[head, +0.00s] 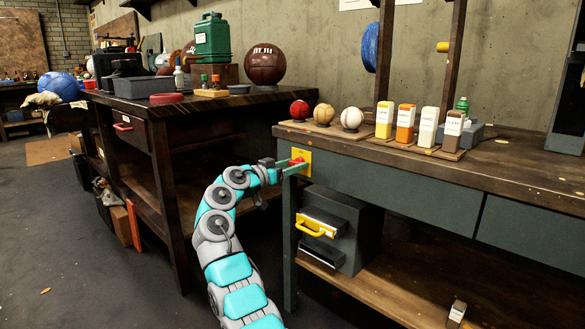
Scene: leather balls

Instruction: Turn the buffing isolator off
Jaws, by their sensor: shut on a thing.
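The isolator is a yellow plate (307,155) with a red handle (296,161) on the front left end of the grey-green bench's apron. My gripper (290,164) is at the plate, with its fingers at the red handle. It is shut on the handle. The fingers and wrist cover part of the handle, so its exact angle is hard to tell. My arm, turquoise and grey, rises from the bottom of the head view to the plate.
The workbench top (490,172) holds a red ball (299,110), two pale balls and several labelled bottles. A dark wooden bench (165,120) stands at left. The floor (90,260) at lower left is clear.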

